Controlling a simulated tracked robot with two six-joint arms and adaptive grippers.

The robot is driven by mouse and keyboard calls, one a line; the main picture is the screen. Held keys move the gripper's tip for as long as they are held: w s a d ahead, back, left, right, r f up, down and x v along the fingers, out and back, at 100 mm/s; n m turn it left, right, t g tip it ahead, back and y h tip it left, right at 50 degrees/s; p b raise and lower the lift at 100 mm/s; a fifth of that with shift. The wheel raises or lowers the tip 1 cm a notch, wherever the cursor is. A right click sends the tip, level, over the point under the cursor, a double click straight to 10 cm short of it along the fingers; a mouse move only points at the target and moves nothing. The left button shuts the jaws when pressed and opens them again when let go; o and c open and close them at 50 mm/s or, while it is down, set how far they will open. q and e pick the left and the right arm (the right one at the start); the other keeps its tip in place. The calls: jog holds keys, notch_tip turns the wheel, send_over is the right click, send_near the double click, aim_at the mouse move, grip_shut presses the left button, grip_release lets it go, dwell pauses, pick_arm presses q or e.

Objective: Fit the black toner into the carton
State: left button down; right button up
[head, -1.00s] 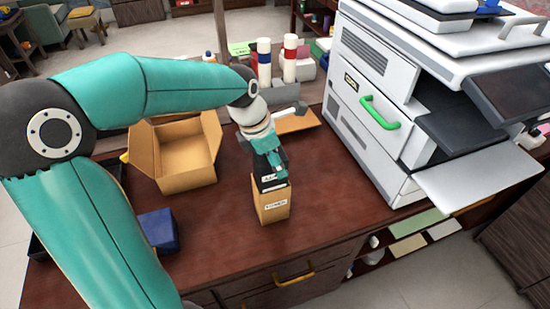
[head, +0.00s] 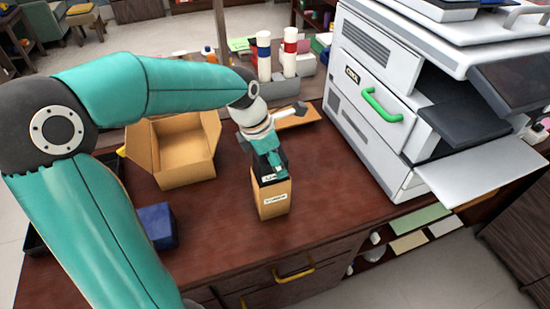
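The small tan carton (head: 274,200) stands upright near the front edge of the desk, with a white label on its front. The black toner (head: 269,180) is upright at the carton's open top, with most of its body down inside and hidden. A strip of its dark upper part and a pale label show above the rim. My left gripper (head: 272,162) points down from above and appears closed around the toner's top; its far finger is hidden. My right gripper is out of view.
A larger open cardboard box (head: 185,180) stands left of the carton, and a dark blue box (head: 157,226) lies in front of it. A white printer (head: 365,128) stands right. A holder with two white tubes (head: 264,56) is behind. Bare desk lies right of the carton.

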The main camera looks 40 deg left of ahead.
pick_arm(q)
jog(key=shift+f+b, duration=0.75)
jog(key=shift+f, duration=0.35)
jog(key=shift+c, duration=0.9)
grip_release()
jog(key=shift+r, duration=0.1)
jog(key=v, duration=1.2)
